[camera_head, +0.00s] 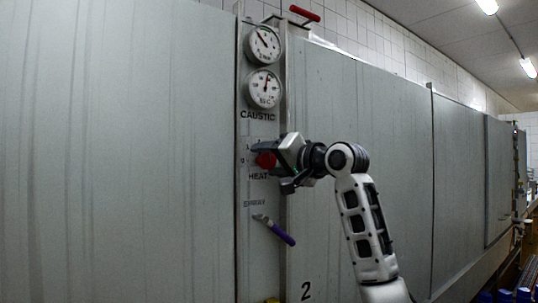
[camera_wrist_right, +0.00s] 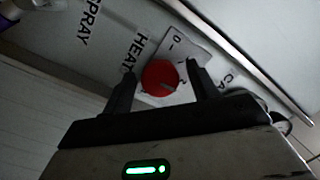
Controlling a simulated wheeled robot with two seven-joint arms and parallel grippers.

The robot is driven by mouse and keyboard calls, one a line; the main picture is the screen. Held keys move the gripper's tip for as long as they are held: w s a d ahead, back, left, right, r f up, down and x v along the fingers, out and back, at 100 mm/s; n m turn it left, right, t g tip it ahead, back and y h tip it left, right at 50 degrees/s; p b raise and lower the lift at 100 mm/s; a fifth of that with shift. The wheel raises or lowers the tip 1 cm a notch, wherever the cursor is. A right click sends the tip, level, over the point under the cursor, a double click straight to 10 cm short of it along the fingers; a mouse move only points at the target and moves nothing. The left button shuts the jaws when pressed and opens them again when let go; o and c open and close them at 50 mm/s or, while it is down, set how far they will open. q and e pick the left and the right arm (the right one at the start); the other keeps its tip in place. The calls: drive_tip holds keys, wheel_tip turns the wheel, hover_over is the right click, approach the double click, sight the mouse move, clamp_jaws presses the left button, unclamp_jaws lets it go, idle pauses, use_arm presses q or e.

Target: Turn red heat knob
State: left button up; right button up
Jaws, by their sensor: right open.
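The red heat knob (camera_head: 265,160) sits on the narrow grey panel, below the word CAUSTIC and above the word HEAT. In the right wrist view the red knob (camera_wrist_right: 160,77) shows between the tips of my two dark fingers, with a numbered scale plate beside it. My right gripper (camera_head: 268,161) is at the knob, its fingers spread to either side of it. In the wrist view the right gripper (camera_wrist_right: 161,80) is open, and gaps show between the fingers and the knob. I cannot tell how deep the fingers reach around it. My left gripper is not in view.
Two round gauges (camera_head: 263,66) are mounted above the knob. A purple-handled lever (camera_head: 278,233) is below it, near the word SPRAY. A red handle (camera_head: 304,13) is at the panel's top. Large flat grey panels (camera_head: 140,150) lie on both sides.

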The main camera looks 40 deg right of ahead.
drive_tip(key=shift+w, duration=0.25)
drive_tip(key=c, duration=1)
drive_tip(key=shift+m, duration=0.6)
drive_tip(key=o, duration=1)
